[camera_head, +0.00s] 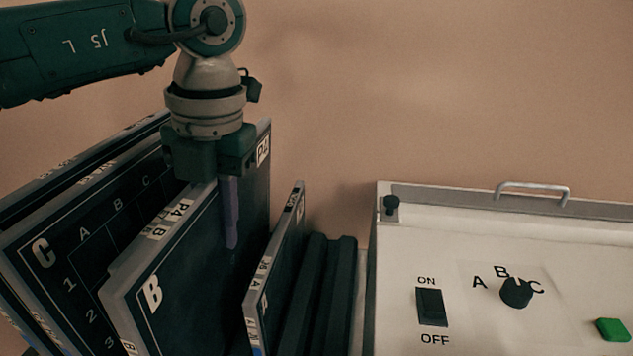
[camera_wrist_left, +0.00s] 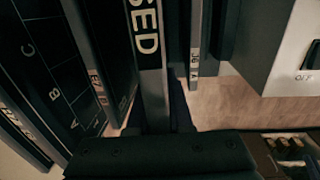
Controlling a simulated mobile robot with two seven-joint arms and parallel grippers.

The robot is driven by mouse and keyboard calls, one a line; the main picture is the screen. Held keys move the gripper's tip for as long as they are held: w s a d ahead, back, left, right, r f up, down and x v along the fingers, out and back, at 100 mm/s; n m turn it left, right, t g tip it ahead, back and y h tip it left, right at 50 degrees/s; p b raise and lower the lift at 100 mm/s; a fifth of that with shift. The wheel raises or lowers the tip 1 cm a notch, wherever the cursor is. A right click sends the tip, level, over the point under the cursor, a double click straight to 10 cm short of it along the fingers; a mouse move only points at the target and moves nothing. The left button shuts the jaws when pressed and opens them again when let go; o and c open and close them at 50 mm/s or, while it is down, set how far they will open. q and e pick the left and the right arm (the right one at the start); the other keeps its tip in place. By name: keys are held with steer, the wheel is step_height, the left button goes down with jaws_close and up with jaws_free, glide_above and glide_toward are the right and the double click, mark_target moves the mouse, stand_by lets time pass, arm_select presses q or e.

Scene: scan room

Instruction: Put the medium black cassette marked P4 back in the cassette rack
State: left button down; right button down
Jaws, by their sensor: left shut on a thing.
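The medium black cassette marked P4 (camera_head: 185,285) has a grey edge, a white P4 label and a large B. It stands upright between a larger cassette on its left and a smaller one on its right. My left gripper (camera_head: 231,235) points down at its top edge and is shut on it, with one purple-grey finger against the near face. In the left wrist view, a cassette edge lettered "SED" (camera_wrist_left: 146,35) runs up from the gripper. The cassette rack (camera_head: 322,290) shows as dark slotted dividers on the right. The P4 cassette's lower edge is hidden, so I cannot tell how it sits in the rack. My right gripper is out of view.
The large C cassette (camera_head: 50,285) stands close on the left, with another behind it. A small A cassette (camera_head: 284,245) stands close on the right. A white control console (camera_head: 460,235) with switch, knob and green button borders the rack's right side. Space above is clear.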

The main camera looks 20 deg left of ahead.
arm_select(q)
steer(key=shift+r, duration=0.25)
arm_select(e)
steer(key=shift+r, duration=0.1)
